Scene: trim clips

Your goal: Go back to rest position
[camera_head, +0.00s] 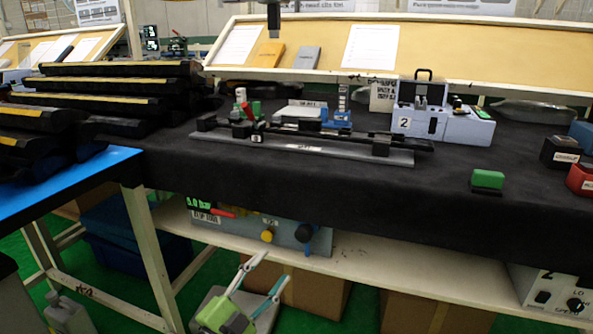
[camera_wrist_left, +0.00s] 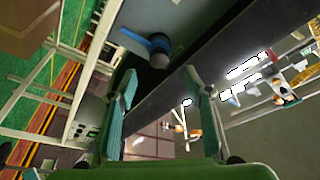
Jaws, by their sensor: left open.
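My left gripper (camera_head: 267,273), green with pale fingers, is at the bottom of the head view, in front of the workbench and below its top. Its fingers are spread apart with nothing between them. In the left wrist view the two green fingers (camera_wrist_left: 160,88) are also apart and empty. Behind them is a grey panel with a blue handle and dark knob (camera_wrist_left: 157,50). My right gripper is in neither view.
Black trim parts (camera_head: 120,85) are stacked at the left.

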